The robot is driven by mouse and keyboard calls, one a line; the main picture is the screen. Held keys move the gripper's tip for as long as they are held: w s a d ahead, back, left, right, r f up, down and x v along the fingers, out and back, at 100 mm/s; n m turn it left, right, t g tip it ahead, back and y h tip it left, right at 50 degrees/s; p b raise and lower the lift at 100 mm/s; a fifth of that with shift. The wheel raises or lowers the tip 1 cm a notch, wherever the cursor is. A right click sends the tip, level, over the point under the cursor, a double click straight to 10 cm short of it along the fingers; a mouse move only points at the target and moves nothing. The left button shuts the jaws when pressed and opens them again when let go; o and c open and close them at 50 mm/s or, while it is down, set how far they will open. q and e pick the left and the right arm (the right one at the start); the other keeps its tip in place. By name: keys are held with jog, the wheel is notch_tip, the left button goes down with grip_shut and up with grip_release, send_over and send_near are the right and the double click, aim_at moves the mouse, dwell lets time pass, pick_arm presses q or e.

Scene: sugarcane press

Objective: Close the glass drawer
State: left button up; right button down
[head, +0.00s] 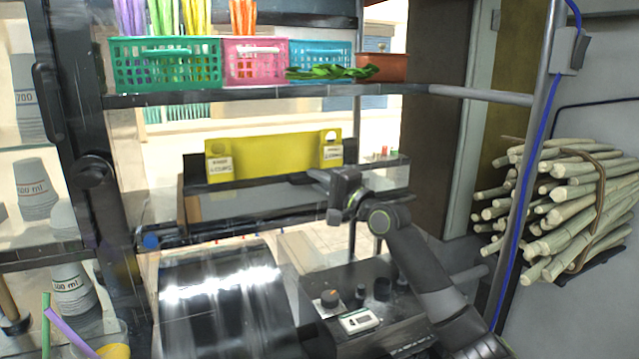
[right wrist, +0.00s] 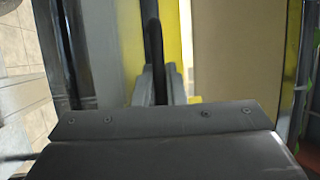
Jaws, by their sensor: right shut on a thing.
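My right gripper (head: 318,177) reaches in front of the yellow panel, near its lower right end. In the right wrist view its fingers (right wrist: 155,90) are closed around a dark bar (right wrist: 152,45), which also shows as a dark rail under the panel in the head view (head: 262,184). I cannot tell whether this bar belongs to the glass drawer. At the left, clear shelves hold stacked cups (head: 38,190) behind a frame with a black handle (head: 47,95). My left gripper is not in view.
A yellow panel (head: 270,155) with two labels stands behind the counter. A shiny metal cover (head: 220,300) and a control box (head: 362,320) lie in front. Coloured baskets (head: 165,65) sit on the shelf above. Bundled cane (head: 570,205) hangs at right.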

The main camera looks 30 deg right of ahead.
jog(key=shift+r, duration=0.15)
jog(key=c, duration=1.5)
grip_release()
jog(key=shift+w, duration=0.1)
jog(key=shift+w, duration=0.1)
jog(key=shift+f, duration=0.2)
jog(key=p+v, duration=0.1)
jog(key=v, duration=1.6)
jog(key=shift+s, duration=0.25)
